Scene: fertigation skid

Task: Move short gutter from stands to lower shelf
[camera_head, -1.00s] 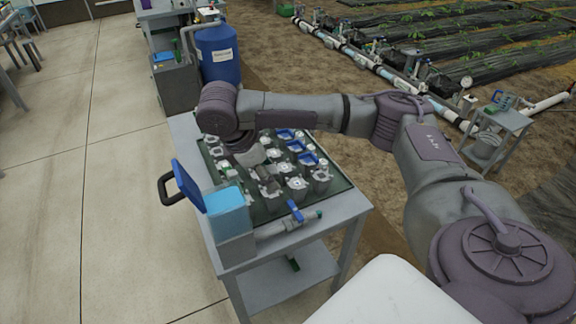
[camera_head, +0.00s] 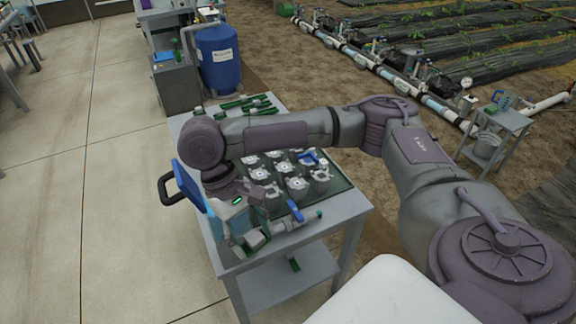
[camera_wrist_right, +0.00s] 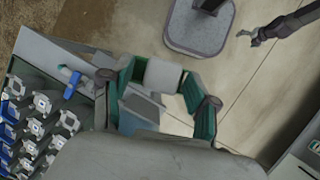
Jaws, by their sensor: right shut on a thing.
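I cannot make out a gutter or gutter stands in these views. My right gripper (camera_head: 250,238) is over the front left corner of the grey cart top, beside the blue box. In the wrist view its two green-grey fingers (camera_wrist_right: 163,85) are shut on a pale grey block-like piece (camera_wrist_right: 164,74); its exact shape is partly hidden. The cart's lower shelf (camera_head: 285,280) is mostly bare, with a small green item (camera_head: 294,264) on it. A small claw, seemingly my left gripper (camera_wrist_right: 248,37), shows open and empty in the wrist view.
The dark tray (camera_head: 335,188) on the cart holds several grey fittings. A grey pipe with a blue-handled valve (camera_head: 295,212) lies at the cart's front edge. Green pieces (camera_head: 250,102) lie at the back. A blue barrel (camera_head: 218,55) stands behind. Open floor (camera_head: 120,190) lies left.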

